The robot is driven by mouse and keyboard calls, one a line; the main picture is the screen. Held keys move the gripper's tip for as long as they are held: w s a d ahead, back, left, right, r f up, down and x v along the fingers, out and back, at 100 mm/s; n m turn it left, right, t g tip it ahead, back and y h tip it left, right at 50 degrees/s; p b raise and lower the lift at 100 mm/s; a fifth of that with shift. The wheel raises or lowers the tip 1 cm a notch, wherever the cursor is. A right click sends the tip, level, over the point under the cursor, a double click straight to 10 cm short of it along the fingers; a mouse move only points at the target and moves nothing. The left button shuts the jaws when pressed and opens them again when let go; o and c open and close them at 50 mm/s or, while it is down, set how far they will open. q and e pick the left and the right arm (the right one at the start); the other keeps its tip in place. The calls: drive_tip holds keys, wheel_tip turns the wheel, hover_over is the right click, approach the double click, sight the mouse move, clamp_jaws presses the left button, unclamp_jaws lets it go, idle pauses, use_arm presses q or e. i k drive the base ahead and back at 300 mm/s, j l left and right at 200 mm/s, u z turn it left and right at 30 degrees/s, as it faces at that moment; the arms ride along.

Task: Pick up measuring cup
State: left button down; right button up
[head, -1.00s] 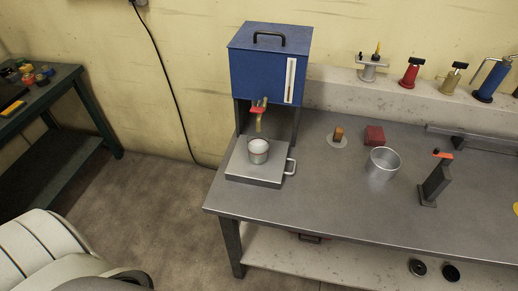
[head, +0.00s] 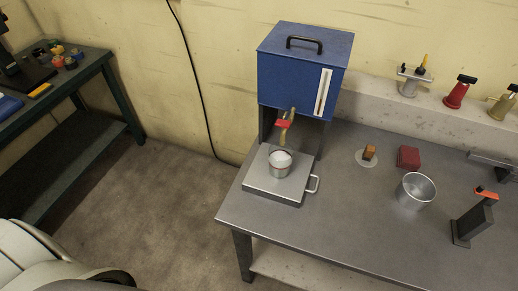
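A small metal measuring cup (head: 280,164) stands upright on the grey tray platform (head: 262,187) below the spout of the blue dispenser (head: 304,75). Its top looks pale and whitish inside; I cannot tell what it holds. The brass tap with a red part (head: 285,124) hangs just above the cup. A larger open metal pot (head: 415,191) stands apart on the bench to the right. Neither of my grippers shows in the head view.
A red block (head: 408,157), an orange-topped piece on a pale disc (head: 367,156) and a dark upright stand (head: 472,221) are to the right. A green side table (head: 80,85) stands at left.

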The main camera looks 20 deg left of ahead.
sight(281, 158)
drive_tip(key=i+u, duration=0.3)
drive_tip(key=u, duration=0.2)
drive_tip(key=k+l+u, duration=0.15)
drive_tip(key=k+l, duration=1)
drive_tip(key=l, duration=0.15)
